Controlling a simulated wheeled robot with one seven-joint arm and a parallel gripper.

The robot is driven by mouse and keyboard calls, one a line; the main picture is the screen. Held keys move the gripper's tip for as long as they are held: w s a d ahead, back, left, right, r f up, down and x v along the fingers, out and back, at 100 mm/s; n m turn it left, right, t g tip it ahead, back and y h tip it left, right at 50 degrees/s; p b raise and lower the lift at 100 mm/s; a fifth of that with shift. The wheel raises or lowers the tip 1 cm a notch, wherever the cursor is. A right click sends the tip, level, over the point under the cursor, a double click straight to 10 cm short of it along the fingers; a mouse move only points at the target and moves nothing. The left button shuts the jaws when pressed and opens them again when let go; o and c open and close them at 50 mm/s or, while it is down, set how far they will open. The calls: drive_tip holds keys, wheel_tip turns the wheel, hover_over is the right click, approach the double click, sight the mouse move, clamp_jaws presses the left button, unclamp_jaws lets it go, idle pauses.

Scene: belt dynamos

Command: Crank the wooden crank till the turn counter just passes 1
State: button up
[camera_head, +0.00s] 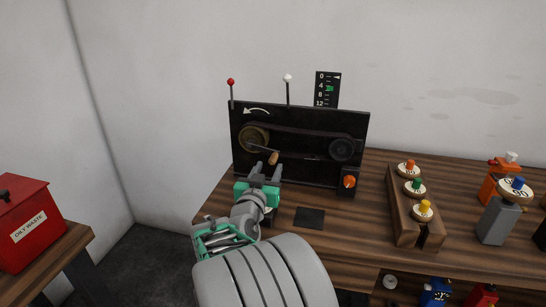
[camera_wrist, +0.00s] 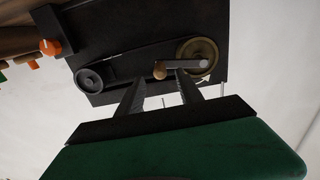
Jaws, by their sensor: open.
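The wooden crank handle (camera_head: 273,158) sticks out from a metal arm on the brass wheel (camera_head: 252,138), at the left of the black upright panel (camera_head: 300,120). The handle sits at the lower right of that wheel. My gripper (camera_head: 265,172) is open just below and in front of the handle. In the wrist view the handle (camera_wrist: 160,72) shows between and beyond the two fingertips (camera_wrist: 160,82), apparently not gripped. The turn counter (camera_head: 327,88) stands above the panel, marked 0, 4, 8, 12, with a white pointer near 0 and a green mark near the middle.
A belt runs to a dark pulley (camera_head: 342,149). An orange knob (camera_head: 349,182) is at the panel's lower right. Red (camera_head: 230,82) and white (camera_head: 287,77) balls stand on rods. A dark pad (camera_head: 310,218) lies in front.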

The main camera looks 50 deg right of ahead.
sight(271, 163)
drive_tip(key=p+x, duration=0.1)
drive_tip(key=x, duration=0.4)
drive_tip(key=shift+w+d, duration=0.25)
drive_tip(key=shift+d, duration=0.1)
clamp_jaws()
idle(1.0)
